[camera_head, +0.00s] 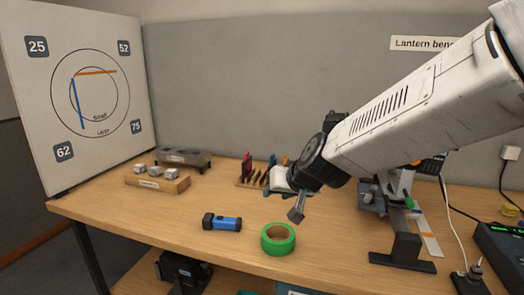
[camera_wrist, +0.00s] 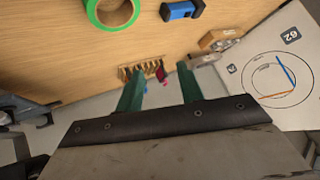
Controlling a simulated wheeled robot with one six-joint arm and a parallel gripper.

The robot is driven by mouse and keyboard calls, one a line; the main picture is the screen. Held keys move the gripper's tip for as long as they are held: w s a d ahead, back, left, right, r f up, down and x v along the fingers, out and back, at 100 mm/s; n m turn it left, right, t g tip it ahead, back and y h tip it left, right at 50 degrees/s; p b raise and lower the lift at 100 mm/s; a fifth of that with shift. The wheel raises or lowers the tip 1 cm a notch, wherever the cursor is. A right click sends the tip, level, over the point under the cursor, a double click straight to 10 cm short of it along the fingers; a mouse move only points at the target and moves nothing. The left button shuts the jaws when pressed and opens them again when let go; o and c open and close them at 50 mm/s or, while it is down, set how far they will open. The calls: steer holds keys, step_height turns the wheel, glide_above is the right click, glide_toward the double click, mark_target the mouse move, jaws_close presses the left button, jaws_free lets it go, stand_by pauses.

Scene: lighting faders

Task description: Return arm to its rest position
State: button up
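My white arm (camera_head: 430,110) reaches in from the upper right of the head view, out over the wooden bench. My gripper (camera_head: 292,198) hangs above the bench, behind and above the green tape roll as seen there. In the wrist view its two green fingers (camera_wrist: 160,84) stand well apart, with nothing between them but background. The gripper is open and empty. The arm hides part of the back wall and of the bench behind it.
On the bench (camera_head: 330,250) are a green tape roll (camera_head: 278,240), a blue flashlight (camera_head: 222,222), a wooden block with grey pieces (camera_head: 157,182) and a tool rack (camera_head: 250,180). A clamp-like stand (camera_head: 402,248) and a dark console (camera_head: 502,250) stand right. A dial board (camera_head: 85,95) rises left.

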steer(key=s+d+g+h, duration=0.1)
steer(key=s+d+g, duration=0.1)
steer(key=s+d, duration=0.5)
steer(key=s+d+m+g+h, duration=0.1)
steer(key=s+d, duration=0.6)
steer(key=s, duration=0.7)
steer(key=s+d+r+g+h, duration=0.1)
steer(key=s+d+g, duration=0.3)
steer(key=s+d, duration=0.4)
steer(key=s+h, duration=0.1)
steer(key=s, duration=0.2)
steer(key=shift+h, duration=0.3)
